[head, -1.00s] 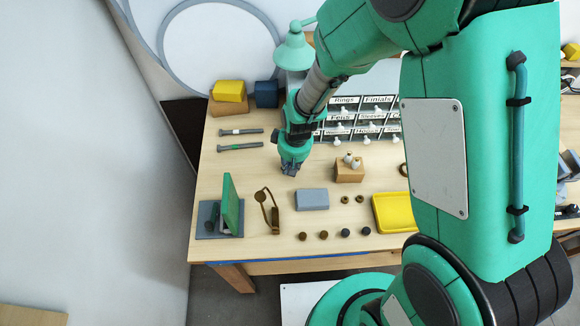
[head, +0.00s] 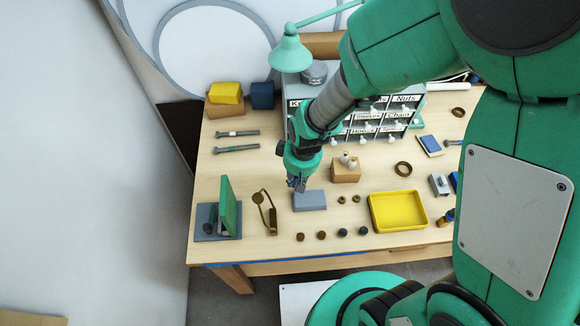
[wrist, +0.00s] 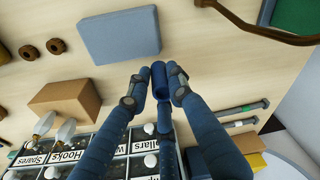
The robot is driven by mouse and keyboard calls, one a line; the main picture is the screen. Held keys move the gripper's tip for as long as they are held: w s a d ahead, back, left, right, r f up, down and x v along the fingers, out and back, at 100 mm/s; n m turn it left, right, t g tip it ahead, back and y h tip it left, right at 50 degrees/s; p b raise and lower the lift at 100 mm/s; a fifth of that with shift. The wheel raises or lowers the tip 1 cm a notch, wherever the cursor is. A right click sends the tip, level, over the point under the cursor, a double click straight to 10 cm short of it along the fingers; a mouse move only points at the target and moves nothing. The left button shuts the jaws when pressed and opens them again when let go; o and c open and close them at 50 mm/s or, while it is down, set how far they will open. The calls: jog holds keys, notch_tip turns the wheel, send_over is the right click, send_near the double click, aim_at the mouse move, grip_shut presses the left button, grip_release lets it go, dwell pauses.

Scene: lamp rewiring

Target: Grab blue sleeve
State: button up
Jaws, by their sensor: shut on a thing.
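A small dark blue sleeve (wrist: 158,80), a hollow tube, sits between the fingertips in the wrist view. In the head view my gripper (head: 298,184) points down just behind the grey-blue block (head: 310,201); the sleeve is too small to make out there. In the wrist view the block (wrist: 118,36) lies ahead of the fingertips, to the left, apart from the sleeve.
A labelled drawer rack (head: 375,118) stands behind, with a wooden block (head: 346,171) holding small white pieces in front. A yellow tray (head: 398,212) lies right. A brown hooked bracket (head: 267,212) and a green panel (head: 230,206) stand left. Small rings lie along the front.

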jog(key=s+d, duration=0.1)
jog(key=s, duration=0.4)
jog(key=s+d, duration=0.1)
jog(key=s, duration=0.2)
jog(key=shift+d+r, duration=0.3)
jog(key=shift+r, duration=0.1)
